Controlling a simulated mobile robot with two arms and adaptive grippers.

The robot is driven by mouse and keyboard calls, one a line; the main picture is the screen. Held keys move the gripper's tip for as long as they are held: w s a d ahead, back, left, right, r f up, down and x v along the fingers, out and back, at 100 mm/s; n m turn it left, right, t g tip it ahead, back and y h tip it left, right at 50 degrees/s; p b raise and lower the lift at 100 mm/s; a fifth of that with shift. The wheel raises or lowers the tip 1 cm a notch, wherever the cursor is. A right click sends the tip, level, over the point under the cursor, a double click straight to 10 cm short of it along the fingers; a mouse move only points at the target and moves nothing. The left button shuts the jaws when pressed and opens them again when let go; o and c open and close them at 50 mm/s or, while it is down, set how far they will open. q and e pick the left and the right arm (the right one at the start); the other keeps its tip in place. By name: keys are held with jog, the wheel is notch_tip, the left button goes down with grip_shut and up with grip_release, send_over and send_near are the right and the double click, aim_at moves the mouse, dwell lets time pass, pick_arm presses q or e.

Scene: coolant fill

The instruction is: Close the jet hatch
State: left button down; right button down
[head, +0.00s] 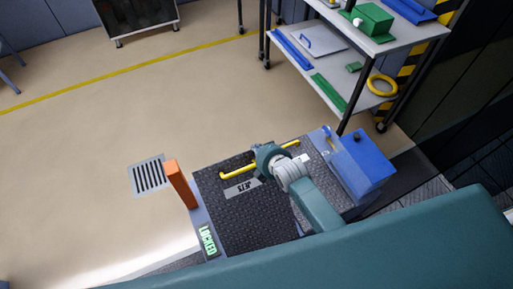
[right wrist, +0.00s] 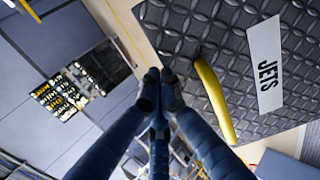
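The jet hatch (head: 245,215) is a dark diamond-plate panel with a "JETS" label (head: 242,188) and a yellow bar handle (head: 238,173). I cannot tell its exact tilt. A green "LOCKED" sign (head: 207,241) shows at its lower left corner. My left gripper is not in view.
An orange post (head: 180,184) stands left of the hatch, beside a floor grate (head: 149,175). A blue box (head: 365,162) is to the right. A shelf cart (head: 315,62) with several parts stands behind. The floor at left is clear.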

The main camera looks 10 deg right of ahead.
jog(key=shift+w+f, duration=0.2)
dwell(0.3)
